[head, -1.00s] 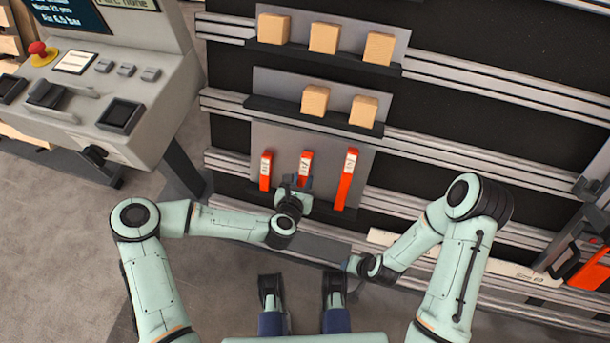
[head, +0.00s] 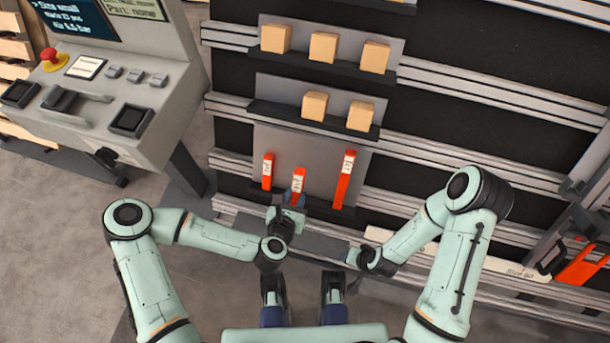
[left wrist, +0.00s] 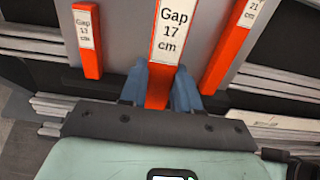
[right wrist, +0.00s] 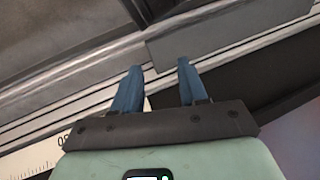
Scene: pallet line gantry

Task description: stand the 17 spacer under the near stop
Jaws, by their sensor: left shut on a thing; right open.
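The 17 spacer (left wrist: 168,35) is an orange bar with a white label reading "Gap 17 cm". My left gripper (left wrist: 160,72) is shut on its lower part. In the head view the 17 spacer (head: 299,182) sits lower in the picture than its neighbours, in front of the grey rack panel. The left gripper (head: 293,201) is below it. My right gripper (head: 350,257) is low in the middle of the head view; the right wrist view shows its fingers (right wrist: 158,80) apart and empty. I cannot clearly identify the near stop.
The 13 spacer (head: 267,171) and 21 spacer (head: 344,179) stand on the rack beside the held one. Wooden blocks (head: 323,47) fill two shelves above. A control console (head: 100,90) stands left. Rails (head: 500,105) and an orange-red part (head: 578,266) are at right.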

